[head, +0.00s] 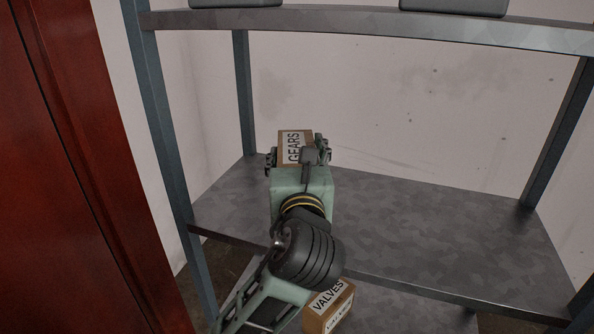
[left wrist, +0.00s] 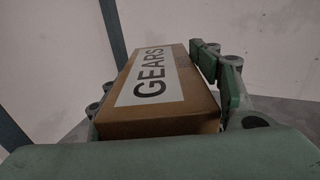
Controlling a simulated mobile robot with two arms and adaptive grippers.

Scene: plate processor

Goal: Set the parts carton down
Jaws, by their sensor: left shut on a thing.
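The parts carton (head: 294,137) is a brown box with a white label reading GEARS. My left gripper (head: 298,152) is shut on it, with a finger on each side. In the head view the carton shows over the left part of the grey metal shelf (head: 440,235). The left wrist view shows the carton (left wrist: 150,90) between the fingers of the left gripper (left wrist: 165,85). The carton's underside is hidden, so I cannot tell whether it touches the shelf. My right gripper is in neither view.
A second carton labelled VALVES (head: 330,303) sits lower down, below the shelf's front edge. Blue-grey posts (head: 165,130) bound the shelf, and an upper shelf (head: 350,24) holds grey items. A dark red panel (head: 65,180) stands at left. The shelf's right side is clear.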

